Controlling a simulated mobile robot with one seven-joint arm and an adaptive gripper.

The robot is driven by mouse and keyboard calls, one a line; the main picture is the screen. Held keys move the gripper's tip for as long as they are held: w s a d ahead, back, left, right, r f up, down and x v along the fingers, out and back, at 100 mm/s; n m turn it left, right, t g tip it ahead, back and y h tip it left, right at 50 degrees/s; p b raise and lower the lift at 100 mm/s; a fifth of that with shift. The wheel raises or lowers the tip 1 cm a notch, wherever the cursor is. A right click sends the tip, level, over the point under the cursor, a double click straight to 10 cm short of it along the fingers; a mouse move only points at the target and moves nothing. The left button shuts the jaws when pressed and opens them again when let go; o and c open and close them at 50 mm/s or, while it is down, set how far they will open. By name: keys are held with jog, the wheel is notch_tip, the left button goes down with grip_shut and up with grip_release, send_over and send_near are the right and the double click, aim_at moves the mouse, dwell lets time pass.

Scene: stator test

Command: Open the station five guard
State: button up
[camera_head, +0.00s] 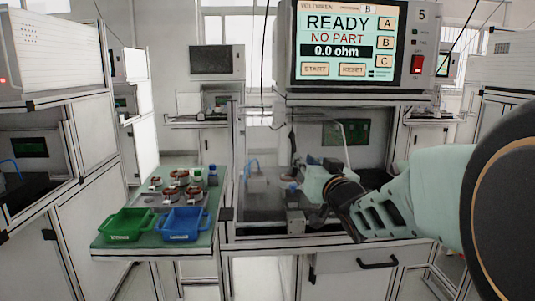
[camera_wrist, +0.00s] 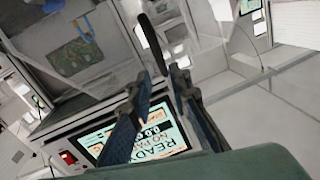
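Station five (camera_head: 345,45) has a screen reading READY, NO PART, 0.0 ohm, and a "5" label. Its guard looks like a clear panel across the bay, seen in the wrist view (camera_wrist: 112,82) with a green board behind it. A dark upright handle (camera_wrist: 151,40) stands just beyond my fingertips in that view. My gripper (camera_wrist: 163,70) has its two fingers apart, with the handle's near end between or just past the tips; contact cannot be told. In the head view my gripper (camera_head: 316,182) is in front of the bay, and my wrist hides part of it. The guard appears closed.
A green side table (camera_head: 105,244) stands left of the station, with a green bin (camera_head: 126,225), a blue bin (camera_head: 183,224) and several copper-wound parts (camera_head: 180,175) on a tray. A drawer with a black handle (camera_head: 378,263) is below the bay. Other stations stand behind and left.

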aim_at(294, 151)
jog(key=w, duration=0.3)
jog(key=w+a, duration=0.1)
jog(key=w, duration=0.2)
jog(key=w+b, duration=0.1)
jog(key=w, duration=0.2)
jog(key=shift+w+a, duration=0.2)
jog(key=shift+c, duration=0.3)
grip_shut()
